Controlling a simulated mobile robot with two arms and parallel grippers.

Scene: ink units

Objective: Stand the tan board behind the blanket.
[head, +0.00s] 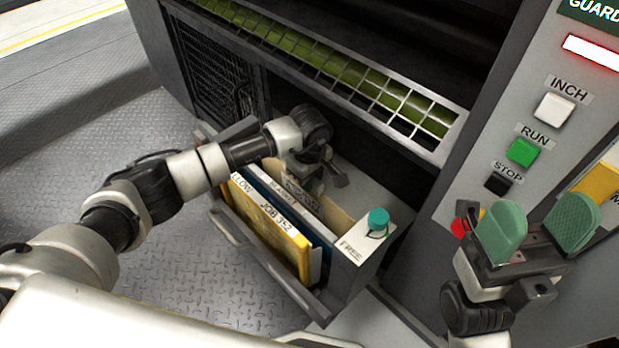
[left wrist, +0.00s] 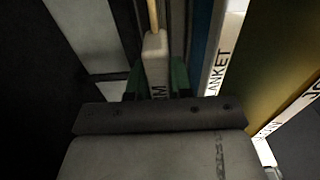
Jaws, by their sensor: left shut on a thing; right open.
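The tan board (head: 340,217) stands in the open bin (head: 232,238), partly hidden by my left gripper (head: 312,182). In the left wrist view my left gripper (left wrist: 154,85) is shut on the board's pale labelled top piece (left wrist: 155,62), with a thin tan edge running beyond it. The blanket (head: 270,190), a blue panel with a white labelled top strip, stands just in front of the tan board; it also shows in the left wrist view (left wrist: 222,65). The board's bottom edge is hidden. My right gripper (head: 537,232) is open and empty by the control panel.
A yellow board marked JOB 352 (head: 270,228) stands at the bin's front. A teal knob (head: 378,222) sits on the bin's right end, marked FREE. A wire guard (head: 350,75) overhangs behind. The panel has INCH, RUN (head: 522,151) and STOP buttons. Floor at left is clear.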

